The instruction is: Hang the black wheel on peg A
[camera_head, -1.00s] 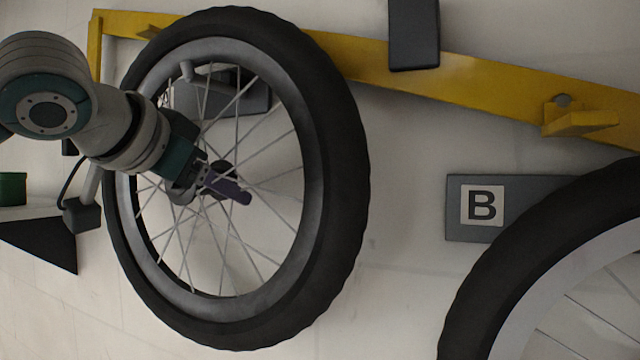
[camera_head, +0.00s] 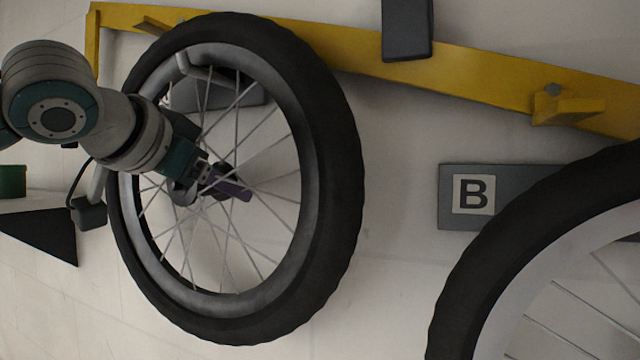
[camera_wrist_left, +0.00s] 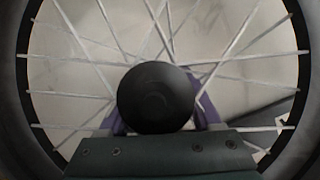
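The black wheel (camera_head: 338,190), with a black tyre, grey rim and thin spokes, is held upright in front of the wall. My left gripper (camera_head: 226,186) is at its hub; in the left wrist view the round black hub (camera_wrist_left: 155,97) sits between the purple fingers, which look closed on it. A grey peg (camera_head: 205,74) shows through the upper spokes, its end close to the inside of the upper rim; I cannot tell whether they touch. The dark plate (camera_head: 217,97) behind the spokes has its label hidden. My right gripper is not in view.
A yellow beam (camera_head: 470,75) runs along the wall behind the wheel's top, with a dark block (camera_head: 407,30) on it. Plate B (camera_head: 452,218) is to the right, partly behind another wheel (camera_head: 480,260). A dark shelf bracket (camera_head: 45,232) and green object (camera_head: 12,181) are at left.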

